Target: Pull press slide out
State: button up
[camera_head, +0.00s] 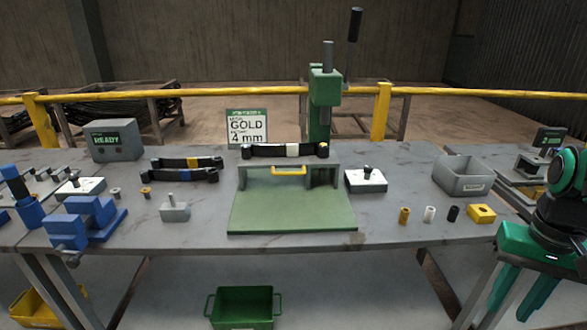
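A green arbor press (325,95) with a black-knobbed lever stands at the back middle of the bench. In front of it lies a green base plate (290,210) with low grey-green walls at its back. A yellow handle (289,170) sits at the back of this plate, below a dark leaf spring (265,151) with a white band. The slide itself is hard to tell from the plate. My gripper (518,308) hangs at the lower right, in front of the bench edge and far from the yellow handle. Its green fingers are apart and nothing shows between them.
A grey bin (463,178), several small cylinders and a yellow block (481,213) lie right of the plate. A white block (366,181) stands close to its right side. A blue vise (88,220) and small grey block (174,209) stand left. A sign (246,127) reads "GOLD 4 mm".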

aim_at(306, 163)
jog(key=i, duration=1)
